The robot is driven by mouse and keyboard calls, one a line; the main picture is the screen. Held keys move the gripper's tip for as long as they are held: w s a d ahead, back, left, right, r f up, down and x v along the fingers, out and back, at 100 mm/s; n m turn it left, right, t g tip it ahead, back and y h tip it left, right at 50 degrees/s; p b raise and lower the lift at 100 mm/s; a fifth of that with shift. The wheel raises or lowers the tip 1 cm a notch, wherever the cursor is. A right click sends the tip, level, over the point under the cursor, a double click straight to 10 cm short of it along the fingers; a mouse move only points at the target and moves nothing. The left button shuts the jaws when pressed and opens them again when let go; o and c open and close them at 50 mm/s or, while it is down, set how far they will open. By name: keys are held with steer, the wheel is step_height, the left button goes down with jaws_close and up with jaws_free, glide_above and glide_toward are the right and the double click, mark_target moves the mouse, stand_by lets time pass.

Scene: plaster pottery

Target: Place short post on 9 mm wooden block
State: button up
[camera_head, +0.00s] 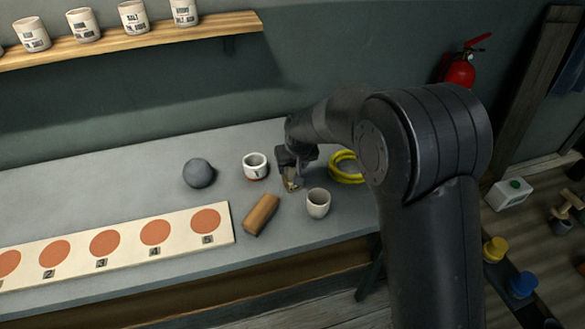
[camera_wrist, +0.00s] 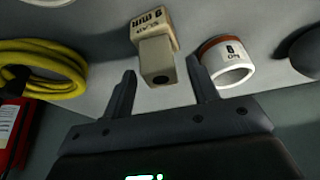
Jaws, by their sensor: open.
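The 9 mm wooden block (camera_wrist: 150,22), pale with dark lettering, is at the top middle of the wrist view. The short post (camera_wrist: 157,55), pale and squared with a dark hole in its end face, overlaps the block's near side; its exact contact with the block is hard to tell. My gripper (camera_wrist: 161,70) is open, its fingers on either side of the post with gaps showing. In the head view my gripper (camera_head: 291,175) is low over the table, and a small tan piece (camera_head: 291,184) shows beneath it, mostly hidden.
A white numbered cup (camera_head: 255,167), grey ball (camera_head: 199,173), brown bar (camera_head: 261,215), plain cup (camera_head: 318,203) and yellow coil (camera_head: 344,168) surround my gripper. A numbered board (camera_head: 130,258) lies along the front left. The table's back left is clear.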

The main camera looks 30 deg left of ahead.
steer(key=v, duration=1)
steer(key=shift+d+r, duration=0.1)
steer(key=shift+d, duration=0.05)
steer(key=s+d+r+m, duration=0.1)
steer(key=d+r, duration=0.3)
steer(key=d, duration=0.4)
steer(key=s+d+r+m+t+h, duration=0.1)
steer(key=d+r+m, duration=0.15)
steer(key=d, duration=0.55)
steer(key=s+d+r+m, duration=0.1)
steer(key=d+r, duration=0.3)
steer(key=d, duration=0.5)
steer(key=s+d+m+t+h, duration=0.1)
steer(key=s+d+m, duration=0.3)
steer(key=s+d, duration=1.3)
steer(key=shift+s+d+r+h, duration=0.25)
steer(key=shift+d+h, duration=0.35)
steer(key=shift+d, duration=0.55)
